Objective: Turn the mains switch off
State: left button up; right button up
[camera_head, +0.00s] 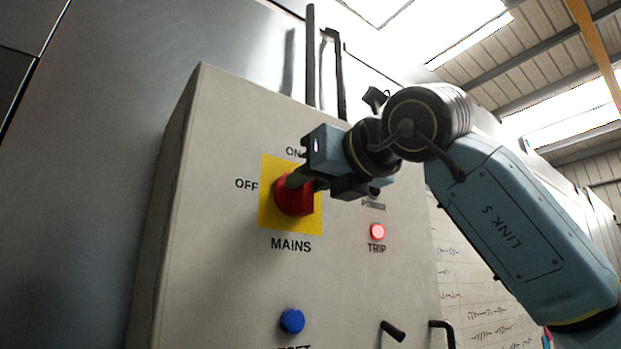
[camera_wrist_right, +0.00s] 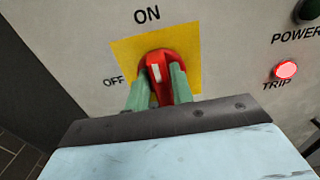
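The mains switch (camera_head: 294,196) is a red rotary knob on a yellow square plate (camera_head: 268,222), on the front of a grey cabinet. ON is printed above it, OFF to its left and MAINS below. In the right wrist view the red handle (camera_wrist_right: 157,72) has a white mark that points up, towards ON. My right gripper (camera_head: 300,180) is at the knob. Its two green fingers (camera_wrist_right: 160,88) lie on either side of the red handle and look closed on it. My left gripper is not in view.
A lit red TRIP lamp (camera_head: 377,232) is right of the switch, under the POWER label, and a dark green lamp shows in the wrist view (camera_wrist_right: 308,10). A blue reset button (camera_head: 292,321) is below. Black handles (camera_head: 393,331) stick out at lower right.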

grip_shut()
jog(key=shift+r+n, duration=0.1)
jog(key=shift+n, duration=0.3)
jog(key=n, duration=1.1)
jog(key=f+n+p, duration=0.1)
jog(key=n, duration=0.5)
jog(key=shift+s+a, duration=0.35)
jog(key=shift+a, duration=0.05)
jog(key=shift+f, duration=0.1)
jog(key=shift+o, duration=2.2)
grip_release()
